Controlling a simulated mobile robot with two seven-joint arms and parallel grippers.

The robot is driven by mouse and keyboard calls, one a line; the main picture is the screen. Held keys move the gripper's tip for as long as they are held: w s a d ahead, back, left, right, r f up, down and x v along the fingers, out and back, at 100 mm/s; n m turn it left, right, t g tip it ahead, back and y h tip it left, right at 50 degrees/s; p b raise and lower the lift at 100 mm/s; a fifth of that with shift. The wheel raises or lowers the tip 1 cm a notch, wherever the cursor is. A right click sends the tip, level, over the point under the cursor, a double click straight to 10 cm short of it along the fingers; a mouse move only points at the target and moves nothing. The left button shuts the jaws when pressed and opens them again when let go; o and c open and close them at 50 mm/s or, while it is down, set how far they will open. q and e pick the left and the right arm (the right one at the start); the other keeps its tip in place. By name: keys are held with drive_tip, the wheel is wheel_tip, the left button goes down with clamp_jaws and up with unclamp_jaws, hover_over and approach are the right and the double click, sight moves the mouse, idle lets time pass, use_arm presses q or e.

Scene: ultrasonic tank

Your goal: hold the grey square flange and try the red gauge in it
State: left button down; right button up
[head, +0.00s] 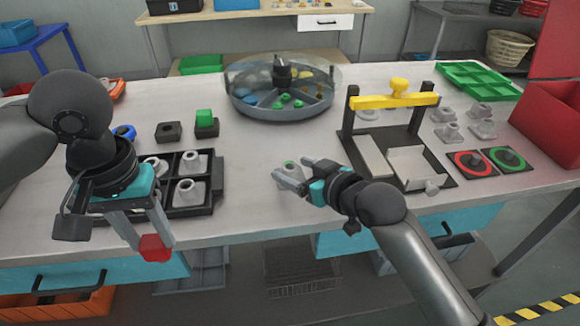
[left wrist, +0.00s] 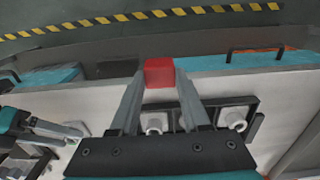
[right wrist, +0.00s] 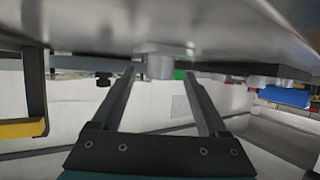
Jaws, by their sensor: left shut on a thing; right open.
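The red gauge (head: 155,248) is a red block held between the fingertips of my left gripper (head: 152,238), in front of the table's front edge. It also shows between the fingertips in the left wrist view (left wrist: 158,72).
A black tray (head: 212,207) with several grey flanges lies beside my left gripper. A yellow-barred frame (head: 348,128), red and green round pads (head: 505,158) and loose flanges (head: 450,132) stand to the right. A round divided bin (head: 240,105) is behind. The table's centre is mostly clear.

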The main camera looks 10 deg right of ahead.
drive_tip(key=shift+x, duration=1.2)
clamp_jaws()
